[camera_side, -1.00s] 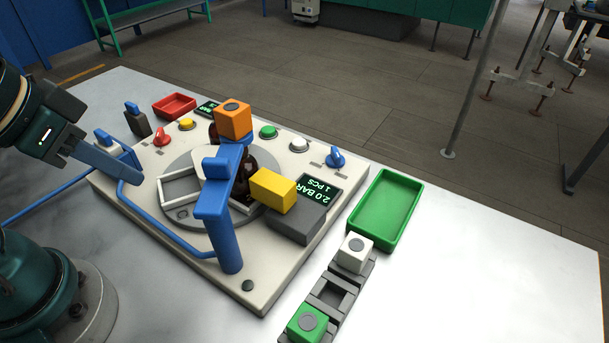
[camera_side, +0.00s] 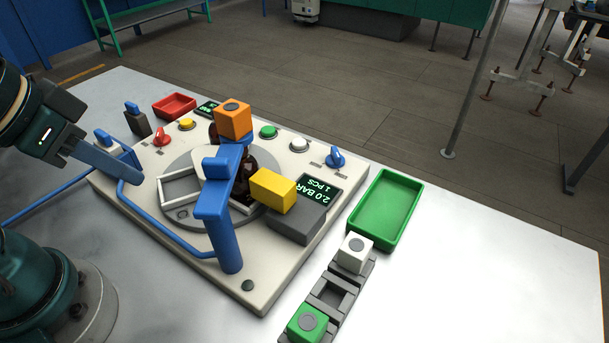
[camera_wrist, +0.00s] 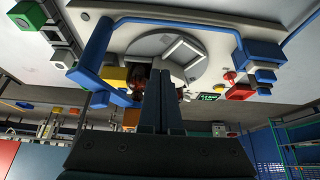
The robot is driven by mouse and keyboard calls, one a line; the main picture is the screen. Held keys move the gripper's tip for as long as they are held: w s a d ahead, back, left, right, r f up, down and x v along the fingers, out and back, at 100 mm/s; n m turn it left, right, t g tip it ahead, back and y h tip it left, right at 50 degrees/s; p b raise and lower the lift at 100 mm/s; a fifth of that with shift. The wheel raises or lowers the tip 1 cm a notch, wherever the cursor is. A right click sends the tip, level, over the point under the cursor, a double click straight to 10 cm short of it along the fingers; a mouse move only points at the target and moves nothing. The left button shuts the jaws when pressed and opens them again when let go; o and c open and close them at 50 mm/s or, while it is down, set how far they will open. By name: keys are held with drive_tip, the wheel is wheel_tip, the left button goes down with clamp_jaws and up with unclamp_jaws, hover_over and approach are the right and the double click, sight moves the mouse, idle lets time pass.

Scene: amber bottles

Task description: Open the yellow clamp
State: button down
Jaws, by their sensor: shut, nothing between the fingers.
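The yellow clamp block (camera_side: 272,190) sits on a dark grey body (camera_side: 297,222) at the right of the machine's round plate (camera_side: 195,217). In the side view its left end is close to an amber bottle (camera_side: 243,178); I cannot tell whether they touch. It also shows in the wrist view (camera_wrist: 114,74), left of my fingers. My gripper (camera_side: 137,179) is shut and empty at the machine's left edge, apart from the clamp. In the wrist view its fingers (camera_wrist: 163,75) are together. The bottles are partly hidden behind the blue post.
A blue post with a T-top (camera_side: 225,240) and a blue rail (camera_side: 160,233) stand in front of the plate. An orange cube (camera_side: 232,120) is above the bottles. A green tray (camera_side: 411,203) and a rack with white (camera_side: 354,253) and green (camera_side: 307,323) cubes are at right.

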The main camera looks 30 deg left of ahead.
drive_tip(key=c, duration=0.9)
unclamp_jaws()
drive_tip(key=shift+r, duration=0.15)
drive_tip(key=o, duration=0.5)
drive_tip(key=shift+r, duration=0.4)
drive_tip(key=shift+c, duration=0.2)
drive_tip(key=w+d+r+m+g, duration=0.2)
drive_tip(key=w+r+m, duration=0.3)
drive_tip(key=r, duration=0.3)
drive_tip(key=m+g, duration=0.4)
drive_tip(key=m, duration=0.9)
hover_over(278, 184)
wheel_tip(278, 184, down, 4)
drive_tip(key=shift+f, duration=7)
